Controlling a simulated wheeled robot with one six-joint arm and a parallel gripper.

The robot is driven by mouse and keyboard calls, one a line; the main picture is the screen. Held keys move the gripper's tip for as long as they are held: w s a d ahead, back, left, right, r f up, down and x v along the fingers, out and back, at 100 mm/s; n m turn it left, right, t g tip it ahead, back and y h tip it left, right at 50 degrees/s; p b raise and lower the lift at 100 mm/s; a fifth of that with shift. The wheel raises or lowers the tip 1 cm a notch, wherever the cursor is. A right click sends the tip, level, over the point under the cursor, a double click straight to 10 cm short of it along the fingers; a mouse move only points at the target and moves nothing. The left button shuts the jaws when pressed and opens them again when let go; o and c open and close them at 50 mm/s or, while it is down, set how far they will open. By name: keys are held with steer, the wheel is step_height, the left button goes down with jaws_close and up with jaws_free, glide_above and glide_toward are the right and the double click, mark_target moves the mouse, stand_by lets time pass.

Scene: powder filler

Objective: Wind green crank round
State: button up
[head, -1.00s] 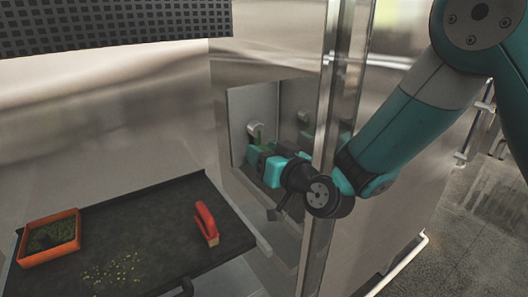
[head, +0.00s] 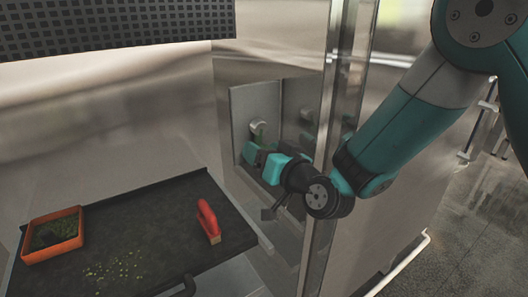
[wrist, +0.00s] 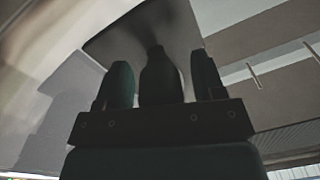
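The crank is mostly hidden behind my gripper in the head view; its arm and mount cannot be made out. In the wrist view a dark, rounded handle (wrist: 160,77), which looks like the crank's grip, stands between my two fingers. Its green colour is hard to tell in the shade. My gripper (head: 256,152) is at the recessed steel panel in the head view. In the wrist view my gripper (wrist: 161,84) has one finger on each side of the handle, with narrow gaps showing, so it is open around it.
A silver knob or hook (head: 257,128) sits on the panel just above my gripper. A shiny steel post (head: 338,120) stands close beside my wrist. A dark tray table (head: 150,235) at lower left holds an orange box (head: 52,255), a red-handled tool (head: 208,221) and scattered crumbs.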

steer(key=shift+s+d+f+b, duration=0.15)
steer(key=shift+s+d+b, duration=0.15)
steer(key=shift+b, duration=0.3)
steer(key=b+v, duration=1.6)
steer(key=b, duration=0.2)
steer(key=shift+s+d, duration=0.15)
steer(key=shift+s, duration=0.1)
